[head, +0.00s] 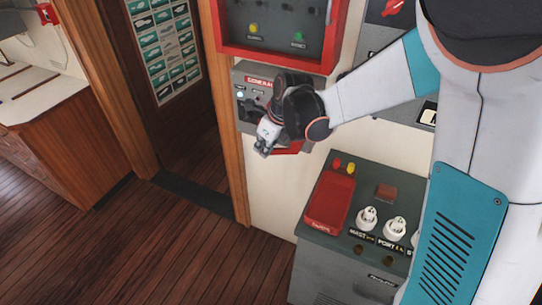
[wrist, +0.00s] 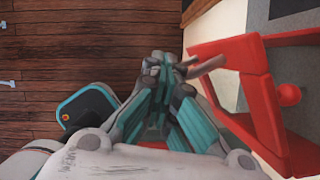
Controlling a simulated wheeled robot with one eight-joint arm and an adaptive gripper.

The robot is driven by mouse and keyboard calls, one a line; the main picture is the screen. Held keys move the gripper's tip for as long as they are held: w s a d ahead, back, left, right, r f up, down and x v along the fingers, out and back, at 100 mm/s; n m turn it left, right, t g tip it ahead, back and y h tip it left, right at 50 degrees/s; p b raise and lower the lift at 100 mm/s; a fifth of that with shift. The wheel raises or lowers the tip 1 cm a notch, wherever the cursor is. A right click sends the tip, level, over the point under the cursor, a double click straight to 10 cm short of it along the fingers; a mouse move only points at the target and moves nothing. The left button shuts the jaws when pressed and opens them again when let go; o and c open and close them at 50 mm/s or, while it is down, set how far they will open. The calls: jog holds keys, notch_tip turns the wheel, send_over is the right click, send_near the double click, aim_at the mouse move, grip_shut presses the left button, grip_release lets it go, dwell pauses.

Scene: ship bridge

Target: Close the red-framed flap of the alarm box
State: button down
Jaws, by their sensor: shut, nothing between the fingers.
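The alarm box (head: 243,92) is a grey wall box with a red label starting "GENERA", partly hidden behind my gripper. Its red-framed flap shows large in the wrist view (wrist: 262,110) at the right, standing out from the box at an angle. In the head view only a red piece of it (head: 290,148) shows below my wrist. A red knob (wrist: 289,94) shows beside the frame in the wrist view. My gripper (head: 262,149) is shut and empty, pointing down in front of the box. In the wrist view its fingertips (wrist: 168,62) are just left of the flap's frame; I cannot tell whether they touch.
A red-framed panel (head: 222,30) is above the box. A grey console (head: 330,262) with a red cover (head: 330,200) and white knobs stands below right. A wooden door post (head: 232,150) is left of the box. The wooden floor (head: 150,245) at left is clear.

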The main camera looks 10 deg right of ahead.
jog(key=shift+w+a+b, duration=0.2)
jog(key=shift+w, duration=0.95)
jog(key=shift+w+a+b, duration=0.15)
jog(key=shift+w+a, duration=0.05)
jog(key=shift+w, duration=1.05)
dwell(0.9)
